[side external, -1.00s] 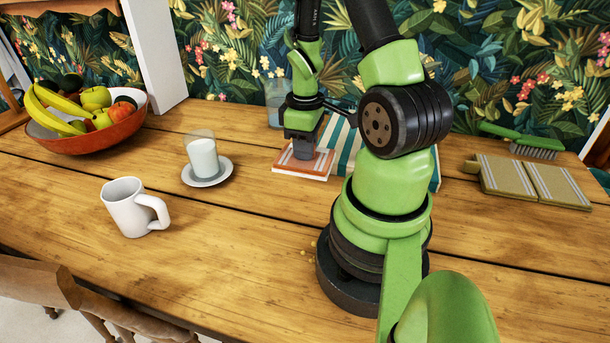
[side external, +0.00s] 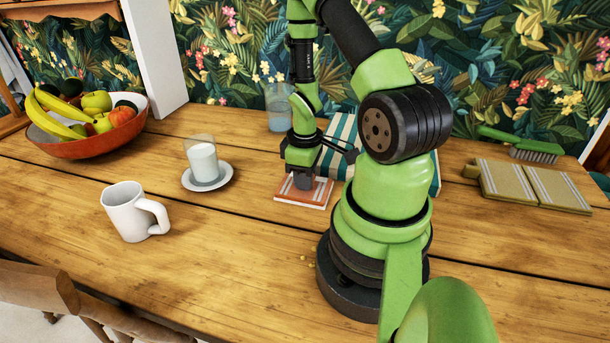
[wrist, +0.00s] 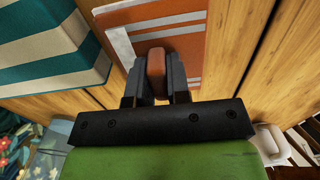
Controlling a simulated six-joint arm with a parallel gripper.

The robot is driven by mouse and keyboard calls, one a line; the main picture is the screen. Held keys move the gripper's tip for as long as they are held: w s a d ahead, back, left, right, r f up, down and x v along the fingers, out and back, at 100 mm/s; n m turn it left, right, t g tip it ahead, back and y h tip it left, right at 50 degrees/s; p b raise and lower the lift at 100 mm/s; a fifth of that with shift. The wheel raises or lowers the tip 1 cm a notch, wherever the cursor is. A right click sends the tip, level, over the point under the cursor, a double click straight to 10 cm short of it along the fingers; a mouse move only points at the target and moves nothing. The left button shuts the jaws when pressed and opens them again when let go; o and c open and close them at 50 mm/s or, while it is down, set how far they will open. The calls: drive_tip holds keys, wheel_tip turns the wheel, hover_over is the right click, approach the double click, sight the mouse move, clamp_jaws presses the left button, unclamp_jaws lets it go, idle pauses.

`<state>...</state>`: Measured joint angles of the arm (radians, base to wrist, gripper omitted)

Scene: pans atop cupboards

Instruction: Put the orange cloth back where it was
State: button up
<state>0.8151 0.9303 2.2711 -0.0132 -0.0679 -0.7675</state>
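The orange cloth (side external: 312,196) with white stripes is a flat folded rectangle at the tabletop in the middle of the side view, in front of the teal-and-white striped cloth (side external: 340,130). It fills the upper middle of the wrist view (wrist: 185,50). My gripper (side external: 303,181) points down over the orange cloth. In the wrist view my two black fingers (wrist: 156,82) close on a raised orange fold of it. Whether the cloth's underside touches the table I cannot tell.
A glass of milk on a saucer (side external: 225,178) and a white mug (side external: 128,212) stand to the left. A fruit bowl (side external: 100,142) is at far left. A clear jug (side external: 280,108) stands behind. Beige cloths (side external: 530,184) and a green brush (side external: 535,150) lie right.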

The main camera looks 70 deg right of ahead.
drive_tip(key=o, duration=0.3)
drive_tip(key=w+a+r+m+t, duration=0.1)
drive_tip(key=w+a+r, duration=0.1)
drive_tip(key=r, duration=0.7)
drive_tip(key=w+a+r+t, duration=0.1)
drive_tip(key=a+r, duration=0.2)
drive_tip(key=r, duration=0.7)
drive_tip(key=s+a+r+m+t+y, duration=0.1)
drive_tip(key=s+a+r+t, duration=0.1)
drive_tip(key=a+r, duration=0.3)
drive_tip(key=s+a+r+m+t+y, duration=0.1)
drive_tip(key=s+a+r+m+t, duration=0.1)
drive_tip(key=a+r, duration=0.3)
drive_tip(key=a+t, duration=0.1)
drive_tip(key=a, duration=0.3)
drive_tip(key=shift+s+a+r, duration=0.3)
drive_tip(key=shift+s+a, duration=0.05)
